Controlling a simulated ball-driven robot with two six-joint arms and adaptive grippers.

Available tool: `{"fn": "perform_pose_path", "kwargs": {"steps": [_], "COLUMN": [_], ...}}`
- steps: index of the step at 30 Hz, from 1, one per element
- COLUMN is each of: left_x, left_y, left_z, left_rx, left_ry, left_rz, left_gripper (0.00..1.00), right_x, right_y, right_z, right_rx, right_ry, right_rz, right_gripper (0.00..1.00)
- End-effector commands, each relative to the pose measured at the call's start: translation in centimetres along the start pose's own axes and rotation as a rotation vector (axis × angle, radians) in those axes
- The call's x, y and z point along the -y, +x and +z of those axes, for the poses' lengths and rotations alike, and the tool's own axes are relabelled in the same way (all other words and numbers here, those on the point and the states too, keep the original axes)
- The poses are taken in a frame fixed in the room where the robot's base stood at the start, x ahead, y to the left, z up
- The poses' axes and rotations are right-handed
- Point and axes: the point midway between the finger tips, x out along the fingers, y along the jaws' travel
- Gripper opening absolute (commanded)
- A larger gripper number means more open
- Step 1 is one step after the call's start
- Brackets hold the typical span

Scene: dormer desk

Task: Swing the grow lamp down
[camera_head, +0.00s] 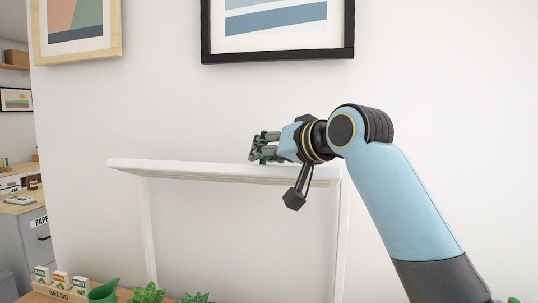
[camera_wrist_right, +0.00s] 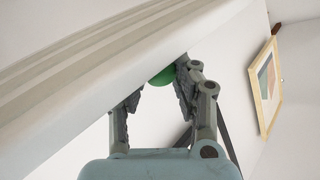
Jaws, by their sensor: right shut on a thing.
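The grow lamp (camera_head: 190,172) is a long white panel held up high on two thin white posts against the wall. A green knob (camera_wrist_right: 163,76) sits at the panel's front edge and is mostly hidden by my fingers. My right gripper (camera_head: 262,146) is at the panel's right half, its fingers around the green knob. In the right wrist view, the lamp's ribbed white edge (camera_wrist_right: 80,60) runs across the upper left, and my right gripper (camera_wrist_right: 155,85) is shut on the knob between its fingertips. My left gripper is not in view.
Framed pictures (camera_head: 278,56) hang on the wall above. The space between lamp and plants looks clear.

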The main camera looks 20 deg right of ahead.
Motion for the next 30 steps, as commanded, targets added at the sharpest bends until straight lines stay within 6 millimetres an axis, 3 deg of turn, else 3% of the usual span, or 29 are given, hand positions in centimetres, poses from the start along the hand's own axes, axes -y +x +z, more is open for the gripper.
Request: {"fn": "perform_pose_path", "kwargs": {"steps": [3, 9, 30], "left_x": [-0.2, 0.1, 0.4], "left_y": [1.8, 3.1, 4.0], "left_z": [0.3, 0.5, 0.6], "left_rx": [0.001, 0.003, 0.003], "left_ry": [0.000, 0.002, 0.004], "left_rz": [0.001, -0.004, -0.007], "left_gripper": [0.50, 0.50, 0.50], "right_x": [-0.1, -0.2, -0.5], "right_y": [-0.2, -0.5, -0.5], "right_z": [1.8, 3.5, 5.5], "right_rx": [-0.070, -0.170, -0.187], "right_ry": [-0.067, -0.169, -0.194], "right_rz": [-0.016, -0.036, -0.040], "right_gripper": [0.00, 0.00, 0.00]}}
